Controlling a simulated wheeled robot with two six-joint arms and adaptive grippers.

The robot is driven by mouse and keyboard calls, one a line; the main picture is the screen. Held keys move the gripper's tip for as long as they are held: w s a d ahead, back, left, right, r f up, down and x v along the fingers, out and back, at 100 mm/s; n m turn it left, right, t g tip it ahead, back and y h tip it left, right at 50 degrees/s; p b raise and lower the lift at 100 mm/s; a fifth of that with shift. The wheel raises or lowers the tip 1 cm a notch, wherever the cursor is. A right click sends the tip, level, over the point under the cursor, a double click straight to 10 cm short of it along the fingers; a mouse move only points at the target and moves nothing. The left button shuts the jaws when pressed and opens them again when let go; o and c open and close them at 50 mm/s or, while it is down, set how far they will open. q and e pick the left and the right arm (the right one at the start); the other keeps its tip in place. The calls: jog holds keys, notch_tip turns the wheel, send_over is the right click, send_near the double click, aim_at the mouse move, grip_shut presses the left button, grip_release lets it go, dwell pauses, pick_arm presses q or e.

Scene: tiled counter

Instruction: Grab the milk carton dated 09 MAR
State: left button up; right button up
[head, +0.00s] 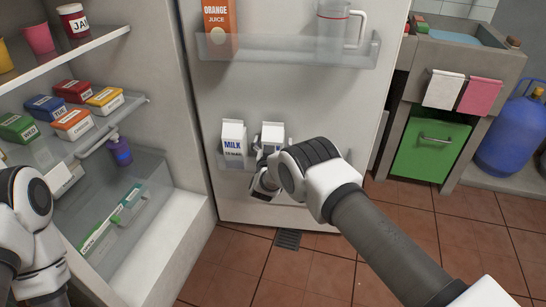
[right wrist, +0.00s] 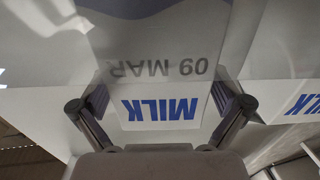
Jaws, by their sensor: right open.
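Two white milk cartons stand side by side low in the fridge door: the left carton (head: 234,145) and the right carton (head: 272,132). In the right wrist view, the carton dated 09 MAR (right wrist: 160,65) appears upside down, with blue MILK lettering. My right gripper (head: 262,168) is open at the right carton and hides much of it in the head view. In the wrist view its fingers (right wrist: 161,104) lie on either side of the dated carton; contact is unclear. The other carton (right wrist: 300,100) shows at the right edge. My left arm shows at the left, its gripper out of view.
The fridge door's upper shelf (head: 280,48) holds an orange juice carton (head: 219,25) and a clear jug (head: 332,30). Fridge shelves on the left hold several small labelled boxes and a purple bottle (head: 120,150). Tiled floor (head: 290,270) lies open below the door.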

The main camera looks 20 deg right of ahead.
jog(key=shift+r, duration=0.15)
jog(key=c, duration=1.9)
